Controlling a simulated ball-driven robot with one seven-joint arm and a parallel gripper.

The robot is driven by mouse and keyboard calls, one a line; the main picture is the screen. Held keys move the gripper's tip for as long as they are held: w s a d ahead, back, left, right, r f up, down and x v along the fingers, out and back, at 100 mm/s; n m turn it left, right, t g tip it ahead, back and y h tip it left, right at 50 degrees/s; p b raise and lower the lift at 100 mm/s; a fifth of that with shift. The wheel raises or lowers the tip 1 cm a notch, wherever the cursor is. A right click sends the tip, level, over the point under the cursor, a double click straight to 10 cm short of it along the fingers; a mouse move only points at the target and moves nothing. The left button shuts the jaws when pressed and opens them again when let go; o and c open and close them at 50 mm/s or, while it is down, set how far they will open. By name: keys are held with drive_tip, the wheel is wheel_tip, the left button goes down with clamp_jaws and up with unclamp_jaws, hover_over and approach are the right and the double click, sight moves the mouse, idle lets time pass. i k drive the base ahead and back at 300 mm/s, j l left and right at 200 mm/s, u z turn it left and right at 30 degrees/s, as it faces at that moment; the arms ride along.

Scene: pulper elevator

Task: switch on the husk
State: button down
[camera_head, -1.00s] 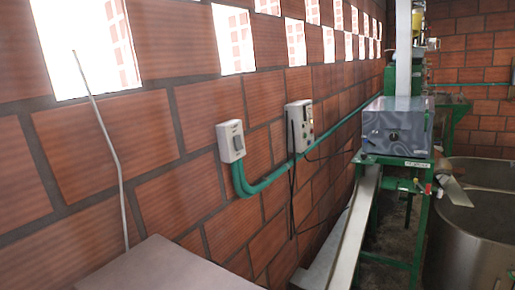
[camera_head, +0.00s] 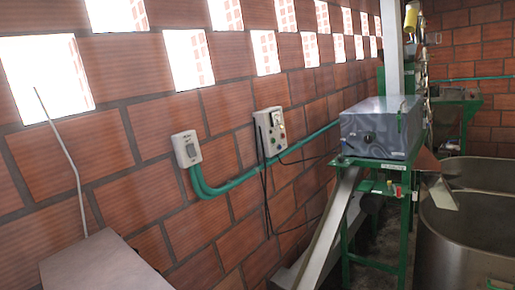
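A grey-white switch box (camera_head: 187,149) with a dark switch is fixed to the brick wall left of centre. A larger pale control panel (camera_head: 271,132) with several small knobs or buttons is on the wall to its right. Dark cables hang from the panel. I cannot read which box is marked for the husk, nor tell the switch positions. My gripper does not show in the view.
A grey metal machine (camera_head: 378,128) sits on a green frame with a sloping chute (camera_head: 327,232) below. Large metal tanks (camera_head: 466,240) stand at right. A grey flat-topped surface (camera_head: 105,265) and a thin bent rod (camera_head: 62,155) are at lower left.

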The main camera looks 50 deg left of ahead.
sight(192, 152)
drive_tip(key=i+l+z, duration=0.1)
drive_tip(key=i+l, duration=0.25)
drive_tip(key=i, duration=0.15)
drive_tip(key=i+l+z, duration=0.1)
drive_tip(key=i+l, duration=0.15)
drive_tip(key=i, duration=0.25)
drive_tip(key=i+j+u, duration=0.15)
drive_tip(key=i+u, duration=0.85)
drive_tip(key=i+l+u, duration=0.3)
drive_tip(key=i+u, duration=0.2)
drive_tip(key=i+j+u, duration=0.15)
drive_tip(key=i+u, duration=0.15)
drive_tip(key=u, duration=0.15)
drive_tip(key=i+u, duration=0.7)
drive_tip(key=u, duration=0.25)
